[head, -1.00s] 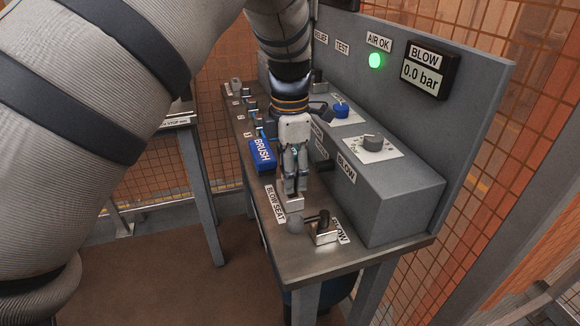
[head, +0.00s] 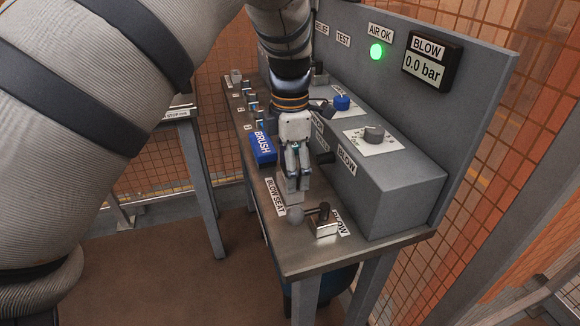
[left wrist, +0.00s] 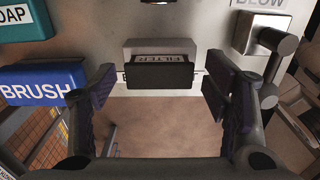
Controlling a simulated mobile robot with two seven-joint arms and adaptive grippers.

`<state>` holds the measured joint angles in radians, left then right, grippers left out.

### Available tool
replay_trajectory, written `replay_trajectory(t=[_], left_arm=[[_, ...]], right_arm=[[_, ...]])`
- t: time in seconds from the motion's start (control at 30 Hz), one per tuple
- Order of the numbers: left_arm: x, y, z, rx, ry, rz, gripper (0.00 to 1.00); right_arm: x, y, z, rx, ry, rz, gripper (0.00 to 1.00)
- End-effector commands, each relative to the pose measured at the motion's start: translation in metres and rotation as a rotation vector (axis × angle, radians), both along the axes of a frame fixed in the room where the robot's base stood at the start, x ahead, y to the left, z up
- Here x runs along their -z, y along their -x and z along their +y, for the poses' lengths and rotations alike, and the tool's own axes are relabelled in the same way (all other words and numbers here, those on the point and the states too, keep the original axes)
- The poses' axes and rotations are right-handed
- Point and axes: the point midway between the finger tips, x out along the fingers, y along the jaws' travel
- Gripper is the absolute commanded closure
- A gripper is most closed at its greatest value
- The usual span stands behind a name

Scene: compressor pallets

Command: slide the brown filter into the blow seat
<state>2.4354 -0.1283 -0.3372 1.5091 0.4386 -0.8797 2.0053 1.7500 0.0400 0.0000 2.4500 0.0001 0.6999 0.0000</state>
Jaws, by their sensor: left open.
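My left gripper (head: 297,186) points down over the front part of the bench, at the blow seat (head: 287,208). In the left wrist view its two fingers (left wrist: 159,92) are apart, one on each side of the filter (left wrist: 158,76) with clear gaps. The filter is a dark brown block with an upside-down FILTER label. It sits at the mouth of the grey seat (left wrist: 160,44), its label partly under the seat and its dark end sticking out. I cannot tell how deep it is. In the head view the gripper hides it. My right gripper is not in view.
A lever with a round knob (head: 297,215) stands right beside the seat. A blue BRUSH block (head: 263,148) lies behind on the left. The grey BLOW box (head: 390,195) rises on the right. The gauge (head: 431,62) reads 0.0 bar; the AIR OK lamp (head: 376,51) is green.

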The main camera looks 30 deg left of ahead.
Motion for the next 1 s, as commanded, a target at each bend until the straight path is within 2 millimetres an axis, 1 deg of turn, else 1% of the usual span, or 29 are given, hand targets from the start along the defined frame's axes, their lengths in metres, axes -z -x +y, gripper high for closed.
replay_trajectory(t=[0.07,0.3,0.4,0.5,0.63,1.0], left_arm=[[-0.013,-0.001,0.000,0.001,-0.001,-0.006,0.30],[-0.079,-0.001,0.000,0.000,-0.002,-0.008,0.30],[-0.099,-0.001,0.000,0.001,-0.003,-0.006,0.30],[-0.112,-0.001,0.000,0.001,-0.001,-0.005,0.30],[-0.118,-0.001,0.000,0.000,-0.001,-0.002,0.30],[-0.118,0.000,0.000,0.000,-0.001,-0.002,0.30]], right_arm=[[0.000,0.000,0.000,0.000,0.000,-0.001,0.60],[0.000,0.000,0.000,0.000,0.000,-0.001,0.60],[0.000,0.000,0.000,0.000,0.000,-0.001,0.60],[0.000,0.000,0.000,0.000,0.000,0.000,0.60],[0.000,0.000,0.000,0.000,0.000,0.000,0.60],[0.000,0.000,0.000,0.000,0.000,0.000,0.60]])
